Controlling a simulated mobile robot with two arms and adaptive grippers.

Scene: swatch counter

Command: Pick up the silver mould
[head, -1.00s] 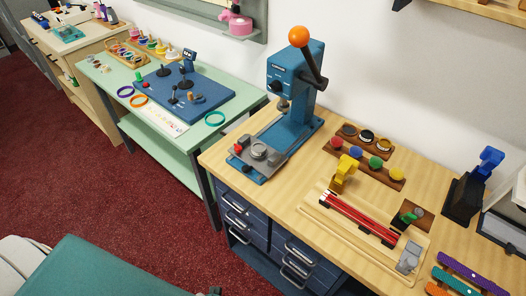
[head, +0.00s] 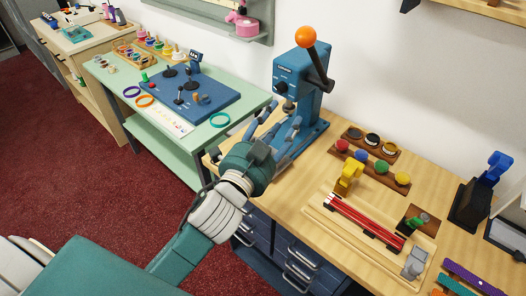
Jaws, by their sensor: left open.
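The blue press (head: 298,82) with an orange-knobbed lever stands at the back left of the wooden counter. No silver mould shows clearly now; the front of the press base, where a round silver-grey piece showed earlier, is hidden behind my left gripper. My left gripper (head: 282,118) is open, with its fingers spread and pointing up toward the press. I cannot tell whether it touches anything. My right gripper is not in view.
A wooden tray (head: 322,218) with red strips and a grey block (head: 415,263) lies at the front right. Holders with round coloured pieces (head: 381,166) stand behind it. A blue-and-black stand (head: 478,195) is at the right. A green table (head: 245,98) stands to the left.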

